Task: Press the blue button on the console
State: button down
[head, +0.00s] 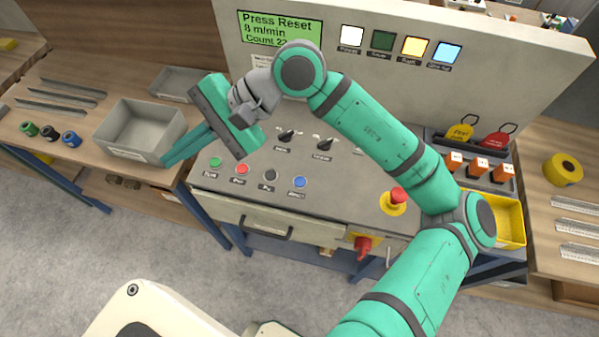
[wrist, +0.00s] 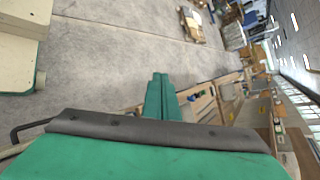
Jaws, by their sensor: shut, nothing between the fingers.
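The blue button (head: 300,182) is on the sloped front panel of the grey console (head: 330,205), at the right end of a row with a green, a red and a black button. My gripper (head: 166,161) is shut and empty. Its fingers point left, left of the button row and apart from the blue button, and show in front of the grey bin's right side. In the wrist view my closed fingers (wrist: 161,78) point away over the floor and a bench. The console's buttons are not seen in the wrist view.
A red emergency stop (head: 397,196) and dark selector knobs (head: 286,135) sit on the same panel. A green display (head: 279,28) reads "Press Reset". A grey bin (head: 120,112) stands on the left bench. A yellow bin (head: 509,222) is at the right.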

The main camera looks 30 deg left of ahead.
jog(key=w+d+f+n+t+h, duration=0.1)
jog(key=w+d+f+t+h, duration=0.4)
jog(key=w, duration=0.3)
jog(key=n+t+h, duration=0.1)
jog(key=t+h, duration=0.2)
jog(key=t, duration=0.1)
send_over(300, 181)
notch_tip(300, 181, down, 2)
jog(key=shift+f, duration=0.1)
notch_tip(300, 181, down, 14)
jog(key=shift+a+r, duration=0.15)
jog(key=shift+r, duration=0.05)
jog(key=shift+f, duration=0.25)
jog(key=shift+d, duration=0.2)
